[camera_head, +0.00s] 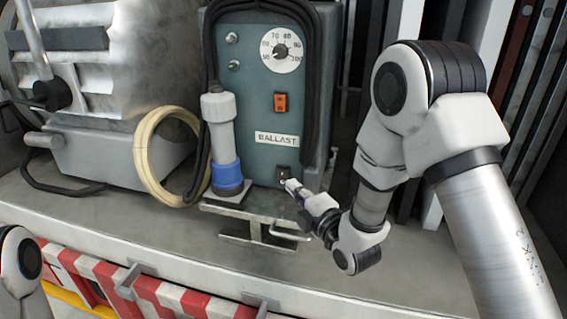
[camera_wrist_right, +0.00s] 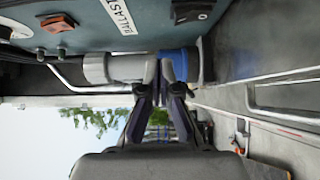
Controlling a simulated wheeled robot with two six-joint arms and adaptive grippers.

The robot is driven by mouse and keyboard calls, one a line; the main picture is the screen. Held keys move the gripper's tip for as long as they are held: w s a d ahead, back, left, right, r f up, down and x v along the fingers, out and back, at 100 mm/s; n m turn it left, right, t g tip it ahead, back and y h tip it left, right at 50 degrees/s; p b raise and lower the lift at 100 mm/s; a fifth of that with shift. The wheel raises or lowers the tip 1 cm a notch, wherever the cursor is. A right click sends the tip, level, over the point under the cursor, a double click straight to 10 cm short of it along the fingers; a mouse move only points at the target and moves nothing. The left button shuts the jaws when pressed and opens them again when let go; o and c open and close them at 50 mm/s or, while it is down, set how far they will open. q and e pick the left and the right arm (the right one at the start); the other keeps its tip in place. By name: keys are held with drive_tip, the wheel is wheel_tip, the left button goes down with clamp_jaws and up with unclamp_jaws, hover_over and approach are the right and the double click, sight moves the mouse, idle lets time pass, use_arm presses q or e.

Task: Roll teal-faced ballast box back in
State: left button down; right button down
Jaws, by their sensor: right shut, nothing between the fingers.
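The teal-faced ballast box (camera_head: 253,112), with a dial, an orange switch and a BALLAST label, stands upright on the truck's grey deck. A metal slide plate (camera_head: 262,214) with a looped handle (camera_head: 290,235) sticks out below its front. My right gripper (camera_head: 291,187) is shut and empty, just in front of the box's lower right by a black switch (camera_head: 283,172). Whether it touches the face, I cannot tell. In the right wrist view the teal face (camera_wrist_right: 70,44) fills the top, and my closed fingers (camera_wrist_right: 166,75) overlap the grey-blue connector behind. My left gripper is out of view.
A silvery machine (camera_head: 90,90) is farther left. The deck (camera_head: 110,215) is bare in front, above a red-white striped edge (camera_head: 190,300).

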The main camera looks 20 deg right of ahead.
drive_tip(key=p, duration=0.2)
approach(279, 160)
drive_tip(key=w+a, duration=0.3)
drive_tip(key=a, duration=0.1)
drive_tip(key=w+d+p, duration=0.1)
drive_tip(key=w+d, duration=0.1)
drive_tip(key=shift+w+d+r, duration=0.1)
drive_tip(key=shift+w+d, duration=0.2)
drive_tip(key=shift+w, duration=0.05)
drive_tip(key=shift+w+d, duration=0.15)
drive_tip(key=shift+d, duration=0.05)
drive_tip(key=shift+a, duration=0.15)
drive_tip(key=shift+w, duration=0.1)
